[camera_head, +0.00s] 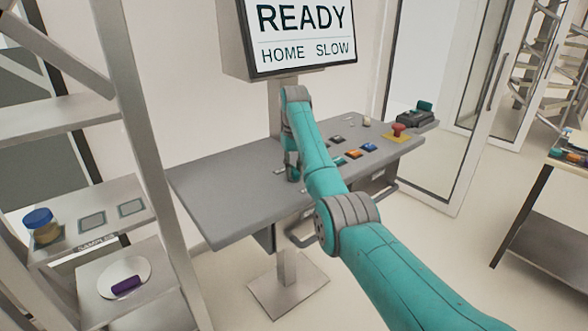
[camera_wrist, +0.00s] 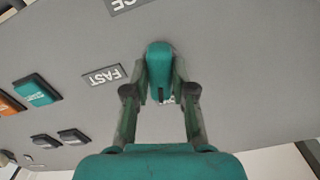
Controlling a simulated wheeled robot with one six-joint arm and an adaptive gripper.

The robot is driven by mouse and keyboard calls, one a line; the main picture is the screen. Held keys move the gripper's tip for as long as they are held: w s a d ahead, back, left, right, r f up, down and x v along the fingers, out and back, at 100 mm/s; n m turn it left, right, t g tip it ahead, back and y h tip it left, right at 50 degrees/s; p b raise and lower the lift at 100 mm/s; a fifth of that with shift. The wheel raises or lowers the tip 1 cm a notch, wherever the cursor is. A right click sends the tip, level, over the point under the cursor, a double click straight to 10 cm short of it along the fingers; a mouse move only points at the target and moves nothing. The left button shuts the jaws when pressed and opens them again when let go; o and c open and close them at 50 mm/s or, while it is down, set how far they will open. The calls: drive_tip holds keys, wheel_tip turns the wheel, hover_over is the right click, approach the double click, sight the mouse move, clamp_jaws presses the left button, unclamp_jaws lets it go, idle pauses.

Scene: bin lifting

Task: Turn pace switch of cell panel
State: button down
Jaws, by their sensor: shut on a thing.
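The grey cell panel (camera_head: 220,195) slopes on a pedestal in the head view. My gripper (camera_head: 293,177) reaches down onto its top, left of the buttons; my own arm partly covers the spot. In the wrist view the teal knob of the pace switch (camera_wrist: 160,58) stands between the fingertips of my gripper (camera_wrist: 160,82), which is shut on it. A FAST label (camera_wrist: 104,75) lies left of the knob. Another label (camera_wrist: 122,4), cut off at the top edge, ends in "CE". A small white patch below the knob is mostly hidden. The knob's exact angle is hard to tell.
A screen (camera_head: 301,30) above the panel reads READY, HOME SLOW. Orange and blue buttons and a red stop button (camera_head: 398,130) sit right of my gripper. A rail runs along the panel's front. A metal rack (camera_head: 75,118) stands at left.

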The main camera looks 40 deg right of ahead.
drive_tip(key=shift+n, duration=1.5)
drive_tip(key=c, duration=1)
unclamp_jaws()
drive_tip(key=shift+o, duration=0.2)
